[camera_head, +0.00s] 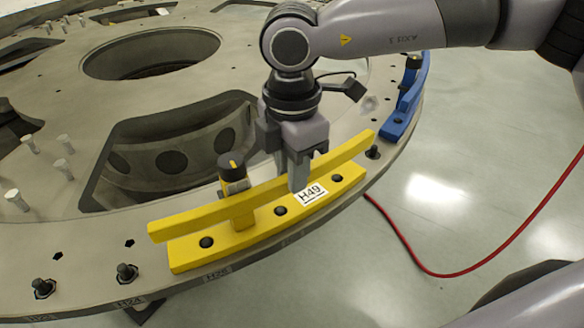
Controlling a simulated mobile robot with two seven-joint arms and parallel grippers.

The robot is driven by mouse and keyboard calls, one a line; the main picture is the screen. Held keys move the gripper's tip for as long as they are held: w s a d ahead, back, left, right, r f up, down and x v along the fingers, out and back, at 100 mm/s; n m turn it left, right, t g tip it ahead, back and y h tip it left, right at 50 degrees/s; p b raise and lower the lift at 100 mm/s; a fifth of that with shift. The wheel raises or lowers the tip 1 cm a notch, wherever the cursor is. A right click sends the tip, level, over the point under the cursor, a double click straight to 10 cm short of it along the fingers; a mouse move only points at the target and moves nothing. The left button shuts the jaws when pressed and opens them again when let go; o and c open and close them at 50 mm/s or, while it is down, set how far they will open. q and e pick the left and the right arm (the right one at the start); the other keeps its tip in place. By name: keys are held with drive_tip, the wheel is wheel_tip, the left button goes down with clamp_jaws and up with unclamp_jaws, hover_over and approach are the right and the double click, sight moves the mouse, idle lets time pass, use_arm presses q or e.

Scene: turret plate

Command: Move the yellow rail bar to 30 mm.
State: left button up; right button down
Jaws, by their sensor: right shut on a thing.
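The yellow rail bar (190,219) is a long straight bar above a yellow base (225,249) near the plate's rim. The base carries a white label reading H49 (311,193) and black bolts. A black knob with a yellow mark (232,165) sits on the post that joins bar and base. My right gripper (297,172) comes down from above and is shut on the bar, right of the knob. Any scale for the bar is not readable. My left gripper is not in view.
The grey turret plate (75,220) has large openings and several pegs and bolts. A blue rail unit (400,121) stands on the rim at the right. A red cable (440,274) lies on the shiny floor (480,200), which is otherwise clear there.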

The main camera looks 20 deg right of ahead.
drive_tip(key=shift+r, duration=0.45)
drive_tip(key=c, duration=1.2)
unclamp_jaws()
drive_tip(key=shift+r+p, duration=1.5)
drive_tip(key=shift+r, duration=1.95)
